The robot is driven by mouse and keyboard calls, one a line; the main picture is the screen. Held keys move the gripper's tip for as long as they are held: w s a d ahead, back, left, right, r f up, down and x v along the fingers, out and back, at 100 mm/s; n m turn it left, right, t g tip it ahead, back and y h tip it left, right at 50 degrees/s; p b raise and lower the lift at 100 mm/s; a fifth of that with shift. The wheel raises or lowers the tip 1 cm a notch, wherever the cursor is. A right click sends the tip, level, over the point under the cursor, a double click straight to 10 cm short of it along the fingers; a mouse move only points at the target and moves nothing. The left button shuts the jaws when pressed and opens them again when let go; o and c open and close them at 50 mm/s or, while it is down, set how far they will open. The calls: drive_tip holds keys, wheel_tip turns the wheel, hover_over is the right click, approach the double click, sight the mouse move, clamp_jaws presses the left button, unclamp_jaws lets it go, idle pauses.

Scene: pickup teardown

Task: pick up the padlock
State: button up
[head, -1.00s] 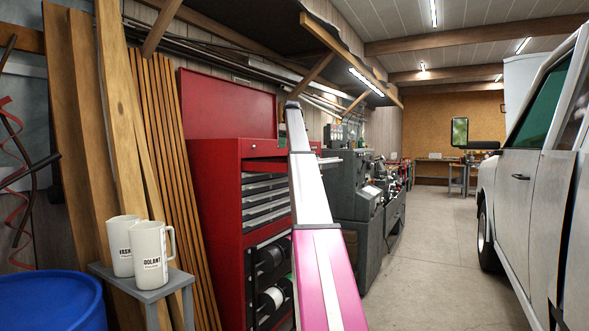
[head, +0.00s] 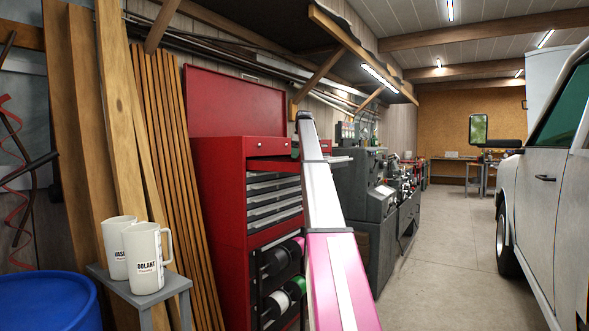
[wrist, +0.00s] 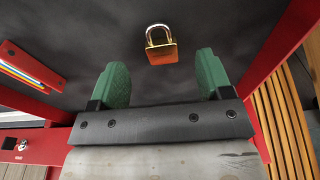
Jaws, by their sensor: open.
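The padlock (wrist: 161,52) has a brass and orange-red body with a silver shackle. In the wrist view it lies on a dark surface (wrist: 200,25), above and between the fingertips in the picture. My gripper (wrist: 162,75) is open, with its two green fingers apart and nothing between them. The padlock is beyond the fingertips, and I cannot tell how far. In the head view I cannot make out the padlock or my gripper's fingers.
In the head view are a red tool cabinet (head: 222,215), two white mugs (head: 147,258) on a grey stand, leaning boards (head: 110,120), dark machines and a white truck (head: 545,210). The concrete aisle (head: 450,230) is clear.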

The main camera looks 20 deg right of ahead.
drive_tip(key=shift+w+a+f, duration=0.15)
drive_tip(key=shift+w+f, duration=0.05)
drive_tip(key=shift+f, duration=0.55)
drive_tip(key=shift+w+a+f, duration=0.15)
drive_tip(key=shift+w+f, duration=0.05)
drive_tip(key=shift+f, duration=0.55)
drive_tip(key=shift+w+a+f, duration=0.15)
drive_tip(key=shift+w+f, duration=0.05)
drive_tip(key=shift+f, duration=0.55)
drive_tip(key=c, duration=1.1)
drive_tip(key=shift+o, duration=0.2)
drive_tip(key=shift+r, duration=0.15)
